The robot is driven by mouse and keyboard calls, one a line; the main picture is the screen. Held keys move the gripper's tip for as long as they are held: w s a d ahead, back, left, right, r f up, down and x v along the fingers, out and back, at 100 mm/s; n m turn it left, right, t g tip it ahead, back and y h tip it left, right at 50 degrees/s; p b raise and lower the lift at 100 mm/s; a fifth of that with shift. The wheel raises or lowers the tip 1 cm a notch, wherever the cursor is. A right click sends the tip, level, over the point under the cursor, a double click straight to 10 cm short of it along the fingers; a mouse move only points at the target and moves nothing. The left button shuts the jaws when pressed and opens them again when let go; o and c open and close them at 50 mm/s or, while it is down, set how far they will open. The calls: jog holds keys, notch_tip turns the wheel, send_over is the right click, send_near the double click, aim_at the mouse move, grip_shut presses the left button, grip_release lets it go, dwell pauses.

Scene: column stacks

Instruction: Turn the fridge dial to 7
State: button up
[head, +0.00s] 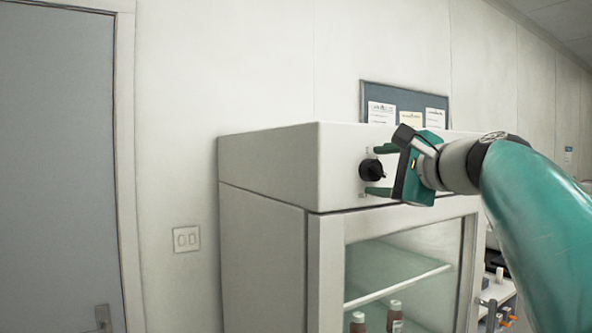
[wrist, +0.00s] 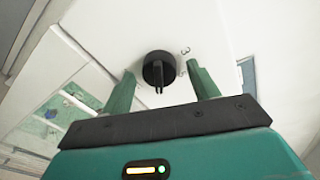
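The fridge dial (head: 371,170) is a black knob on the white top panel of the fridge (head: 333,172), above its glass door. In the wrist view the dial (wrist: 158,70) has a ridged pointer, and a printed 3 and another partly hidden mark show to its right. The 7 cannot be made out. My gripper (head: 378,169) is open, its two green fingers spread above and below the dial in the head view. In the wrist view the fingers (wrist: 160,82) stand on either side of the dial, with gaps, apart from it.
The fridge's glass door (head: 405,265) is shut, with a shelf and brown bottles (head: 394,314) behind it. A notice board (head: 408,103) hangs on the wall behind. A grey door (head: 55,170) is at the far left. A bench with small items stands at the right.

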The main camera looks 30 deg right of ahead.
jog(key=s+r, duration=0.1)
jog(key=s, duration=1.2)
jog(key=shift+s+a, duration=0.15)
jog(key=shift+s, duration=0.15)
